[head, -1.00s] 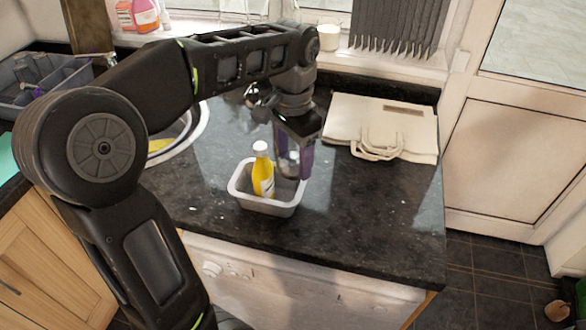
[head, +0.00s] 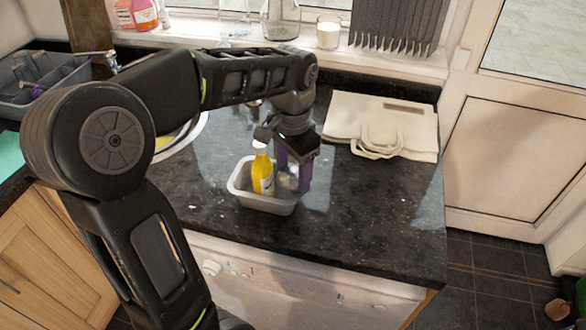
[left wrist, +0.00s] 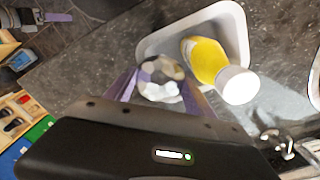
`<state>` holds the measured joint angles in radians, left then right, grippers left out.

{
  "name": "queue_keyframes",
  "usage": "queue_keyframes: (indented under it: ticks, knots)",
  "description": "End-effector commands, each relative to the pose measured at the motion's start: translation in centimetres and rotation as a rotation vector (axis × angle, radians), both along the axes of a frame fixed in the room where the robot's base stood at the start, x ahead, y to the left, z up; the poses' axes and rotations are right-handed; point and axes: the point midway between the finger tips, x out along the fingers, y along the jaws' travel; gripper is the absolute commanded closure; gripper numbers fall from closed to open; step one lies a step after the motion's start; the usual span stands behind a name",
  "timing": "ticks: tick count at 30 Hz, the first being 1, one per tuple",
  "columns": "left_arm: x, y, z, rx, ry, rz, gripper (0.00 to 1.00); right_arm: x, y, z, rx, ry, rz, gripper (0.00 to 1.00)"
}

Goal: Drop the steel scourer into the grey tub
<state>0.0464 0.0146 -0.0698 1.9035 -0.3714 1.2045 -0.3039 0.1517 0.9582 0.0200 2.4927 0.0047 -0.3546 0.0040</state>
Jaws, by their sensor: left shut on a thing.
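The grey tub (head: 268,209) stands on the dark worktop, with a yellow bottle with a white cap (head: 264,177) upright in it. My left gripper (head: 293,180) has purple fingers and is shut on the steel scourer (head: 289,178), a shiny silvery ball, over the right part of the tub. In the left wrist view the scourer (left wrist: 161,77) is between the fingers, beside the bottle (left wrist: 205,61) and overlapping the tub's rim (left wrist: 190,24). I cannot tell whether it touches the tub. My right gripper (left wrist: 57,17) shows partly at the top left of the left wrist view; its opening is unclear.
A folded cream bag (head: 375,122) lies right of the tub. A round sink (head: 190,135) is to the left, partly behind my arm. A grey divided caddy (head: 40,85) stands farther left. Bottles and a candle (head: 328,33) line the windowsill. The worktop's front right is clear.

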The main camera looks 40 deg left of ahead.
Motion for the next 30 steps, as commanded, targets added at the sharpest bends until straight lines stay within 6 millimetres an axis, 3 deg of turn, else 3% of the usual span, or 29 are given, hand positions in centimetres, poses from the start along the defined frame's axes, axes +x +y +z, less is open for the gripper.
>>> queue_keyframes:
  ticks: [3,4,7,16,22,30]
  knots:
    - [0.0,0.0,-0.1,0.000,0.000,0.000,0.76,0.0,0.0,0.0,0.000,0.000,0.000,0.24]
    - [0.0,0.0,-0.1,0.000,0.000,0.000,0.36,0.0,0.0,0.0,0.000,0.000,0.000,0.24]
    - [0.0,0.0,-0.1,0.000,0.000,0.000,0.29,0.0,0.0,0.0,0.000,0.000,0.000,0.24]
    - [0.0,0.0,0.2,0.000,0.000,0.000,0.29,0.0,0.0,0.2,0.000,0.000,0.000,0.24]
    - [0.1,0.0,1.8,0.000,-0.004,0.000,0.29,-0.1,0.0,0.7,-0.003,0.003,-0.001,0.24]
    - [0.1,0.0,7.3,0.000,-0.006,0.000,0.29,-0.1,0.0,0.4,-0.002,0.002,-0.001,0.24]
